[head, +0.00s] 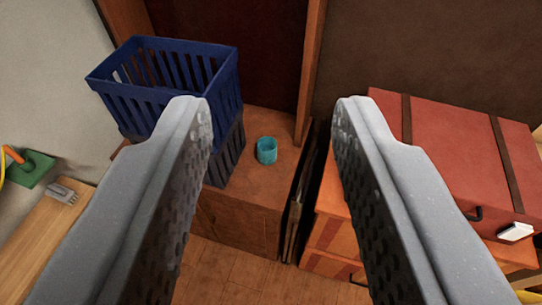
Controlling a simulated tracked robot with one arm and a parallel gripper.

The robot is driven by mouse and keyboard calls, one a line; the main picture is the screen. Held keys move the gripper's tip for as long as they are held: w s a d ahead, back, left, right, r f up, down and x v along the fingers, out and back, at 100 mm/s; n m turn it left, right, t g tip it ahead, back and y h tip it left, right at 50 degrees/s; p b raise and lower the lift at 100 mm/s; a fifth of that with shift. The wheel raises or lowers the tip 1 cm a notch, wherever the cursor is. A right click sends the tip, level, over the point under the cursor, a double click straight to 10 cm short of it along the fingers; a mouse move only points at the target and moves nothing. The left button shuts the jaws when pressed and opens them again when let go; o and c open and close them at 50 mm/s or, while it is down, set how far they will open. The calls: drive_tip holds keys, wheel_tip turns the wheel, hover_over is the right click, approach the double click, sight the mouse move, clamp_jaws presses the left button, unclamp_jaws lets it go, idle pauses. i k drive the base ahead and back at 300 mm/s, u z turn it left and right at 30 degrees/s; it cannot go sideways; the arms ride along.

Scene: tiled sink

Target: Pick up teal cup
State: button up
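A small teal cup (266,152) stands on top of a brown wooden box (238,214), near the middle of the view. My gripper (266,104) is open, with its two grey fingers wide apart on either side of the view. The cup shows in the gap between the fingers, below and beyond them. It is clear of both fingers, and nothing is held. The left finger hides part of the wooden box and of the blue basket beside the cup.
A blue slatted basket (160,46) stands left of the cup. Thin upright panels (299,200) and a red trunk (452,142) on orange drawers stand to the right. A wooden bench (45,232) with a green-based tool (30,166) is at left. Wooden floor shows in front.

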sight(266, 147)
drive_tip(key=z, duration=0.6)
drive_tip(key=k, duration=0.7)
drive_tip(key=z, duration=0.8)
drive_tip(key=k, duration=0.6)
drive_tip(key=z, duration=0.35)
drive_tip(key=i, duration=1.15)
drive_tip(key=u, duration=1.05)
drive_tip(key=i, duration=1.4)
drive_tip(key=u, duration=0.65)
drive_tip(key=k, duration=0.8)
drive_tip(key=u, duration=0.2)
drive_tip(key=i, duration=0.55)
